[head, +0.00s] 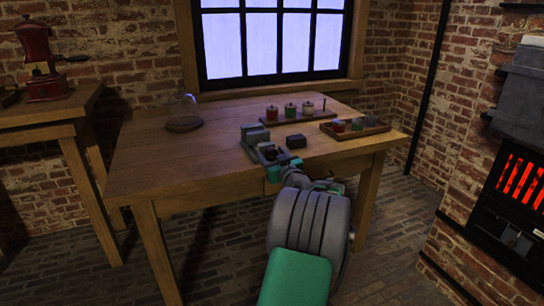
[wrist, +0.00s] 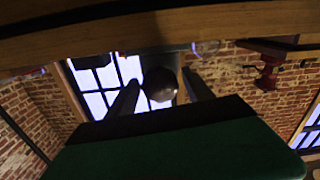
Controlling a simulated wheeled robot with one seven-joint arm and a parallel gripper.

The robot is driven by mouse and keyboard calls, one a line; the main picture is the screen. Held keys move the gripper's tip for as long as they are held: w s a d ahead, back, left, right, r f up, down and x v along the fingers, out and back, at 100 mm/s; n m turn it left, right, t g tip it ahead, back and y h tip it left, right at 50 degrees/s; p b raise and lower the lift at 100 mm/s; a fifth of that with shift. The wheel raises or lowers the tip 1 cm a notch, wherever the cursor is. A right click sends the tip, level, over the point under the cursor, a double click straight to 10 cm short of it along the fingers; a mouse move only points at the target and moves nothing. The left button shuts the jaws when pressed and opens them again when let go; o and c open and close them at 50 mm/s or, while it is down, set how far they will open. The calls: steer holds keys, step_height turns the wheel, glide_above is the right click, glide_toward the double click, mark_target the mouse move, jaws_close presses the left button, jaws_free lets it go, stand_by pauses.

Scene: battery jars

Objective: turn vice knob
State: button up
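The grey-green vice (head: 253,135) is at the front edge of the wooden table (head: 150,160) in the head view. My gripper (head: 283,166) is at its near side, low by the table's front edge. In the wrist view, a dark round knob (wrist: 160,85) lies between the two fingers of my gripper (wrist: 161,78). The fingers stand open on either side of it, with a narrow gap visible on each side. Contact with the knob cannot be made out. My arm hides the knob in the head view.
A small dark block (head: 295,141) sits right of the vice. Behind it is a row of jars (head: 290,111), and a wooden tray (head: 372,131) holds small items. A glass dome (head: 184,112) stands at the left back. The table's left front is clear.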

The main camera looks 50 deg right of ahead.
steer(key=c, duration=1.2)
steer(key=shift+m, duration=0.8)
steer(key=o, duration=1.4)
